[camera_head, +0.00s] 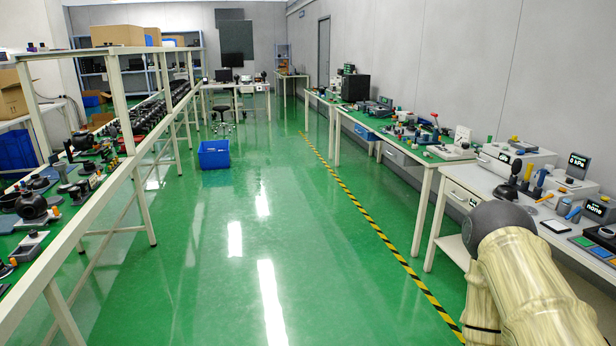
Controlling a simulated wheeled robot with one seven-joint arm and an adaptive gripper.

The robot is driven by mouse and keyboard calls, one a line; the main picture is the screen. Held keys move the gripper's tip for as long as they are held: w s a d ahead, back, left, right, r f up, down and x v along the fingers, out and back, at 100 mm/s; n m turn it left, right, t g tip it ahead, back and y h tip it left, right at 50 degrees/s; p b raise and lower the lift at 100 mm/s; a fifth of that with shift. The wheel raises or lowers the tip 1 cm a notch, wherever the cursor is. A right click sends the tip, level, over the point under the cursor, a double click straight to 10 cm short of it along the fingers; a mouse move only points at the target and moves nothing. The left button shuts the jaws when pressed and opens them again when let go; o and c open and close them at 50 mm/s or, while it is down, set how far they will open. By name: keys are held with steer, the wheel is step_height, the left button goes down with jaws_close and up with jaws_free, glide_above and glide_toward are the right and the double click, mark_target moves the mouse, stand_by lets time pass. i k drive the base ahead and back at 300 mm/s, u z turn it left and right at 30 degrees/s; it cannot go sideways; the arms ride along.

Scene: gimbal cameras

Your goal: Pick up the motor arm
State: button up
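I cannot make out for certain which thing is the motor arm. The left bench (75,228) carries many small dark parts, and a black round motor-like part (32,206) sits near its front. The right benches carry several devices and small tools, also too small to identify surely. My arm (525,280) rises at the lower right, with a pale ribbed cover and a dark rounded joint. It hides part of the near right bench. My gripper is outside the view.
A green floor (215,260) lies clear between the benches. A yellow-black stripe (372,232) runs along the right side. A blue crate (214,154) stands on the floor near the left bench. A stool (222,112) stands at the back. The right desk (465,180) is close to my arm.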

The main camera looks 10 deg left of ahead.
mark_target(74, 192)
steer(key=z, duration=0.05)
steer(key=i, duration=1.75)
steer(key=u, duration=0.9)
steer(key=i, duration=1.2)
steer(key=u, duration=1.3)
steer(key=i, duration=0.45)
steer(key=u, duration=0.7)
steer(key=i, duration=1.25)
steer(key=z, duration=0.65)
